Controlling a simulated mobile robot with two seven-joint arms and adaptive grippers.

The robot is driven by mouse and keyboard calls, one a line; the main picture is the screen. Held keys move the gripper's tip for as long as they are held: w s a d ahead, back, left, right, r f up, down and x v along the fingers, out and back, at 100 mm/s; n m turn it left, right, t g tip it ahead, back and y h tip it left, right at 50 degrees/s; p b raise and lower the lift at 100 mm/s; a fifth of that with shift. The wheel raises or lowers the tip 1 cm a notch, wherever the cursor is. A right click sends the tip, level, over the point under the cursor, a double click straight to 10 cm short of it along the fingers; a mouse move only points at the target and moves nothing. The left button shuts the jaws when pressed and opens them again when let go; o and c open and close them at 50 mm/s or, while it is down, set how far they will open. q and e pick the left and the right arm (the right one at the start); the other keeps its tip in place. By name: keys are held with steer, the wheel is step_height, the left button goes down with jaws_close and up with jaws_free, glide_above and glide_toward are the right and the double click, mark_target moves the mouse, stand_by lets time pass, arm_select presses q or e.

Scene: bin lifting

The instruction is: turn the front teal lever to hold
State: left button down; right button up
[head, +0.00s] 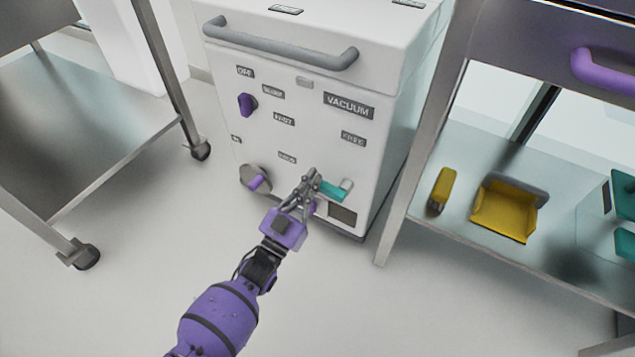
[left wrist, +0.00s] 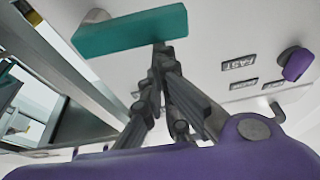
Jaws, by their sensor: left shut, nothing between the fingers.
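The teal lever (head: 333,191) is on the lower right of the white machine's front, beside a round metal pivot. In the left wrist view the teal lever (left wrist: 130,33) shows large, just beyond my fingertips. My left gripper (head: 312,174) is shut and empty, at the left end of the lever; its tips (left wrist: 162,48) look close to or touching the lever's edge, and I cannot tell which. A label reading FREE (head: 353,138) sits above the lever. A label for hold cannot be made out. My right gripper is not in view.
The machine's front also has a purple knob (head: 247,104), a purple-handled dial (head: 257,181), a VACUUM label (head: 349,106) and a grey bar handle (head: 281,45). A metal cart (head: 83,143) stands left. A shelf (head: 470,220) at right holds yellow items. The floor in front is clear.

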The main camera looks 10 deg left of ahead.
arm_select(q)
steer(key=shift+w+a+f+n+y, duration=0.15)
steer(key=shift+f+n+y, duration=0.1)
steer(key=shift+n, duration=0.3)
steer(key=shift+s+a+f+n+y, duration=0.15)
steer(key=shift+n+y, duration=0.1)
steer(key=shift+n, duration=0.3)
step_height(320, 180, up, 5)
steer(key=p, duration=0.4)
steer(key=f+v, duration=0.1)
steer(key=v, duration=0.9)
steer(key=shift+p, duration=0.4)
steer(key=shift+w+f, duration=0.15)
